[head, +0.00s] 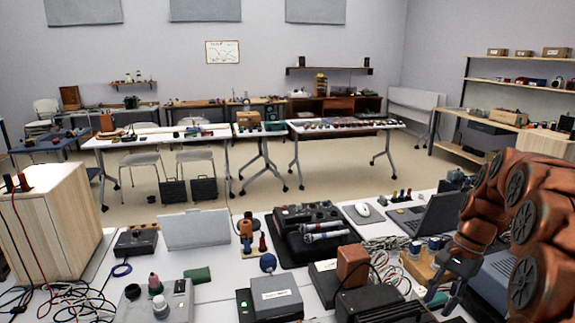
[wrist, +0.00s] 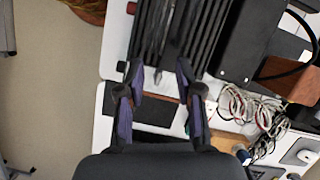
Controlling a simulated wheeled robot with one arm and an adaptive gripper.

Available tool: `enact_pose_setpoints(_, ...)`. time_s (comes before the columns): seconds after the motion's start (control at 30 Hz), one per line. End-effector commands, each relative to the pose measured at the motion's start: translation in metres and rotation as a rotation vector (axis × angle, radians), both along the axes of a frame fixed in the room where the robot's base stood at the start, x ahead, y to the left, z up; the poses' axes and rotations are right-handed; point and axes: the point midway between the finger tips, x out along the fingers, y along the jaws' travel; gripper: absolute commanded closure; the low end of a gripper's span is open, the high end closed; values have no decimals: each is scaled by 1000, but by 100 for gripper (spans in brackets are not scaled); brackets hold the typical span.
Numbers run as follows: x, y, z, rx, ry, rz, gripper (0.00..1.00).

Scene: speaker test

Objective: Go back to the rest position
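My gripper (head: 442,298) hangs at the lower right in the head view, at the end of my copper-coloured arm, over the cluttered front table (head: 208,262). In the wrist view, the two purple-grey fingers of my gripper (wrist: 159,72) stand apart with a clear gap. Nothing is held between them. A black ribbed device (wrist: 158,22) lies beyond the fingertips on the white table. I cannot tell how high the fingertips are above it.
Loose cables (wrist: 255,108) lie right of my gripper in the wrist view. A wooden cabinet (head: 55,225) stands left. Open floor (head: 330,185) lies behind.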

Motion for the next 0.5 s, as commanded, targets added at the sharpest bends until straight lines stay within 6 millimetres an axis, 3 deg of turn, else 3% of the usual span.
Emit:
enact_pose_setpoints(0.1,-17,27,9,-12,-16,90,65)
enact_pose_setpoints(0.5,-92,102,23,-52,-65,399,65)
